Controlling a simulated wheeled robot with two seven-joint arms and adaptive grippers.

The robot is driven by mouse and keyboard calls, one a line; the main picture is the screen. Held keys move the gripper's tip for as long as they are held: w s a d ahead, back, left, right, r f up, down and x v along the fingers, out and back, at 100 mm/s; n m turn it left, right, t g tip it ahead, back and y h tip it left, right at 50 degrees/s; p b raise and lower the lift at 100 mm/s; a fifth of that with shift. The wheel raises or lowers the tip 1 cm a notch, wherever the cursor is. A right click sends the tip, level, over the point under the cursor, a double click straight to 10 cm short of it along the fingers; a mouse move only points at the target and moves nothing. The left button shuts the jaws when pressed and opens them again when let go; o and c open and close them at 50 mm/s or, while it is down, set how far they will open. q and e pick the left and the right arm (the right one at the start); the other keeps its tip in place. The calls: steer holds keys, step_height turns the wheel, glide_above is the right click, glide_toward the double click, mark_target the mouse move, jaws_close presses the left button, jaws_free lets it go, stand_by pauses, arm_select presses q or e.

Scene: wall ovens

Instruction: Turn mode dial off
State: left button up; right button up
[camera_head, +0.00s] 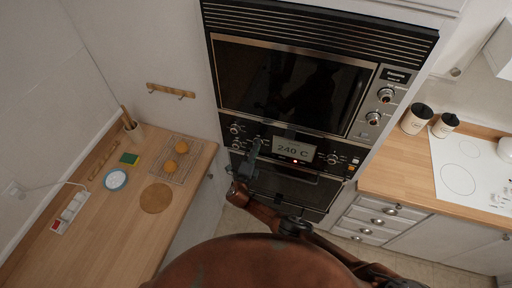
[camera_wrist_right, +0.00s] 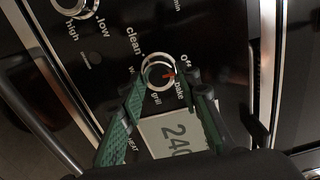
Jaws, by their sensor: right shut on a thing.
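The mode dial (camera_wrist_right: 158,73) is a round silver-rimmed knob with a red mark, ringed by the labels clean, off, bake and grill. Its red mark points right in the wrist view, between off and bake. My right gripper (camera_wrist_right: 165,82), with green pads, is shut on the dial, one finger on each side. In the head view my right gripper (camera_head: 256,146) reaches up to the oven panel, left of the lit display (camera_head: 294,149) reading 240 C, and hides much of the dial. My left gripper is not in view.
Other knobs (camera_head: 235,129) sit left of the dial, and another knob (camera_head: 332,159) is right of the display. A wooden counter (camera_head: 100,235) with a rack and two orange fruits stands at left. A counter with a white cooktop (camera_head: 470,165) is at right.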

steer(key=shift+f+n, duration=0.15)
steer(key=shift+n, duration=0.15)
steer(key=o, duration=1.2)
steer(key=shift+c, duration=0.2)
steer(key=shift+s, duration=0.15)
steer(key=v, duration=1.1)
steer(key=shift+s, duration=0.3)
steer(key=shift+a, duration=0.2)
